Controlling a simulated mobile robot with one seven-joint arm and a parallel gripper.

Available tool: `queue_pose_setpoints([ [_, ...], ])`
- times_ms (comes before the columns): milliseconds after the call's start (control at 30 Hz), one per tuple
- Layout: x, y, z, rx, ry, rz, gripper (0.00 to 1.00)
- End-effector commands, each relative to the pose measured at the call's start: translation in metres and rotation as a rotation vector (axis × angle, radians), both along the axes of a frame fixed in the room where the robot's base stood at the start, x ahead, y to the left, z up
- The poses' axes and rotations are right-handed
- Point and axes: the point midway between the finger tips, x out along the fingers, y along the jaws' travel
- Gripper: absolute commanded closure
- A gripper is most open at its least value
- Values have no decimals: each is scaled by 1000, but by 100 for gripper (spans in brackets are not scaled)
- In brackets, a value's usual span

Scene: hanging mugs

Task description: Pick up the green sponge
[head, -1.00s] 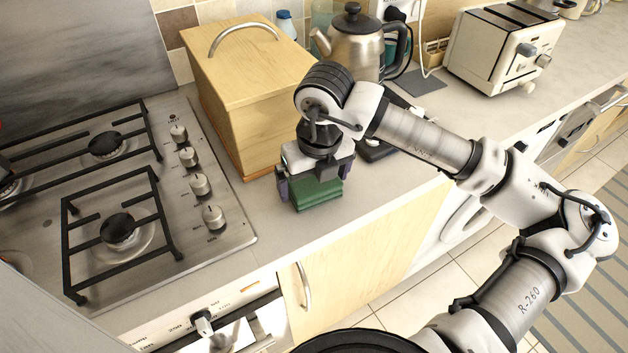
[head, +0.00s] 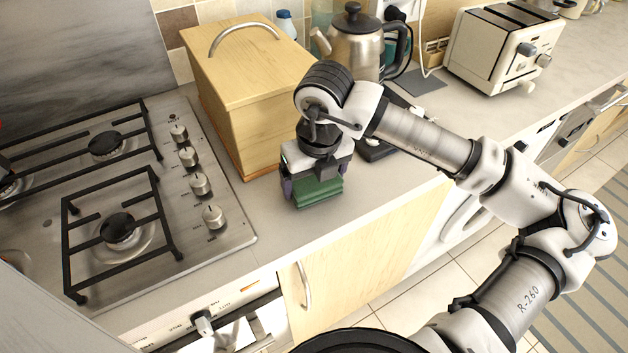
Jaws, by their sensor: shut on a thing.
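The green sponge (head: 319,193) is a dark green block at the counter's front part, just right of the gas hob. My gripper (head: 316,184) points down over it and is shut on it, one finger showing at its left side. The gripper's body covers the top and back of the sponge. I cannot tell whether the sponge touches the counter or is slightly above it.
A wooden bread box (head: 240,90) stands close behind my gripper. The gas hob (head: 120,200) lies to the left. A metal kettle (head: 356,45) and a cream toaster (head: 503,50) stand at the back right. The counter (head: 280,230) in front of the sponge is clear.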

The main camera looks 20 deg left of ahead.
Motion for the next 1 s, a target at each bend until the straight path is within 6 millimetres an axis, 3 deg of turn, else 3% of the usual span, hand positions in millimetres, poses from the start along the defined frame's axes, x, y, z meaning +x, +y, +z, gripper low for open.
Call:
queue_pose_setpoints([
  [267, 1, 0, 48, 0, -6, -1, 36],
  [500, 0, 1, 117, -1, -6, -2, 36],
  [700, 0, 0, 164, 0, -3, -1, 36],
  [1000, 0, 0, 192, -1, -1, 1, 36],
])
